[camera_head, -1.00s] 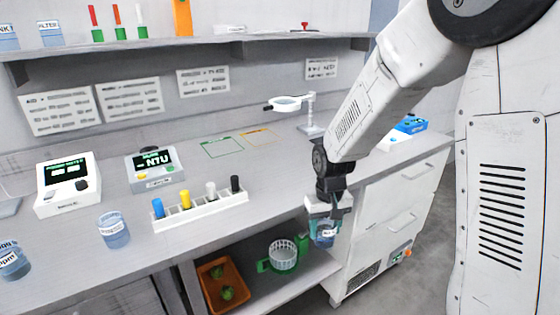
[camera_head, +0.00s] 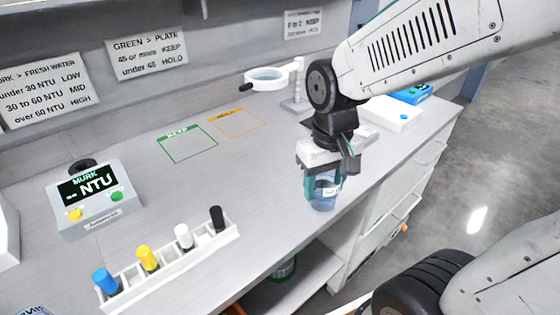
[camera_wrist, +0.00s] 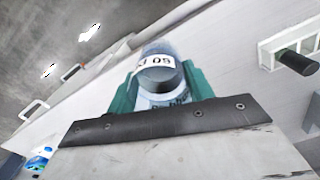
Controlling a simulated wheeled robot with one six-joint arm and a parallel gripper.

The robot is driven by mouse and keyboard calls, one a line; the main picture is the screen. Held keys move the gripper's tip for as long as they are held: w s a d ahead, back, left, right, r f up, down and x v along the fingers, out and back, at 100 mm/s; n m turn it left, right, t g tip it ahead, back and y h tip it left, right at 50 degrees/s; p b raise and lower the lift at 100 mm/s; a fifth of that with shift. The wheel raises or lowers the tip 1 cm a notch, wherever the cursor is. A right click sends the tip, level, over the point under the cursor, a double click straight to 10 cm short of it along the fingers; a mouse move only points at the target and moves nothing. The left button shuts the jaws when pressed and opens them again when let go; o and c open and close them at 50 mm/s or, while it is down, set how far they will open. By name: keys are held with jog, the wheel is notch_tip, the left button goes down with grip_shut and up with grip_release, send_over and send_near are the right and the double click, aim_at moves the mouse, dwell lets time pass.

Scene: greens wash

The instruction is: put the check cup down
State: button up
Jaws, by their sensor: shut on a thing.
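The check cup (camera_head: 324,194) is a clear bluish cup with a white label, held upright or nearly so near the bench's front edge in the head view. My gripper (camera_head: 322,182) is shut on it, with green fingers on both sides. In the wrist view the cup (camera_wrist: 158,75) sits between the green fingers (camera_wrist: 160,92), and part of its label shows. I cannot tell whether its base touches the bench top (camera_head: 262,165).
A green outlined area (camera_head: 187,143) and an orange one (camera_head: 237,123) lie empty on the bench. A murk meter (camera_head: 90,197), a rack of coloured vials (camera_head: 172,262) and a magnifier lamp (camera_head: 270,76) stand around. The bench middle is clear.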

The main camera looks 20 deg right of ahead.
jog(key=w, duration=0.5)
jog(key=w+d+f, duration=0.1)
jog(key=w, duration=0.9)
jog(key=shift+d+f, duration=0.25)
jog(key=shift+w+f, duration=0.1)
jog(key=shift+f, duration=1.65)
jog(key=shift+f, duration=0.15)
jog(key=o, duration=1)
jog(key=shift+o, duration=0.2)
